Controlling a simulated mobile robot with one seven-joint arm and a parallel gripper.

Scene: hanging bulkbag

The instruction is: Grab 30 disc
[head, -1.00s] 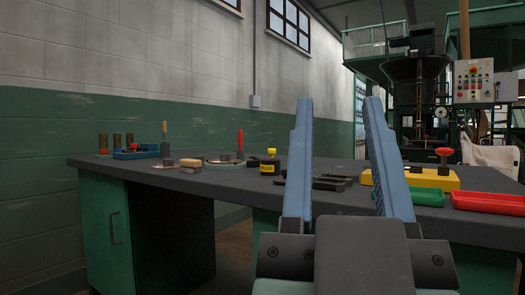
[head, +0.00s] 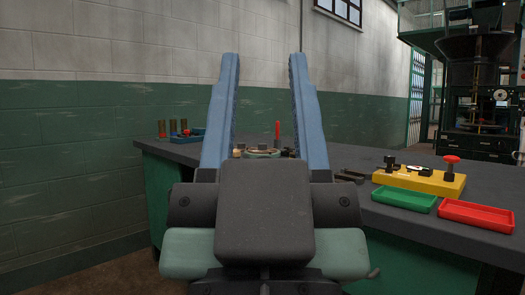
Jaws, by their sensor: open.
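My gripper (head: 265,56) is open, its two blue fingers pointing up and forward in the middle of the head view. Nothing is between the fingertips. I cannot make out a disc marked 30. A low, pale round piece (head: 262,153) lies on the dark bench (head: 345,156), seen low between the fingers and beyond them. My gripper's dark body hides part of it, and I cannot tell what it is.
A yellow block (head: 420,180) with a red knob stands on the bench at right. A green tray (head: 404,199) and a red tray (head: 477,214) lie before it. A blue tray (head: 188,137) and brass cylinders (head: 161,129) are at the far left. A red-handled tool (head: 277,130) stands upright.

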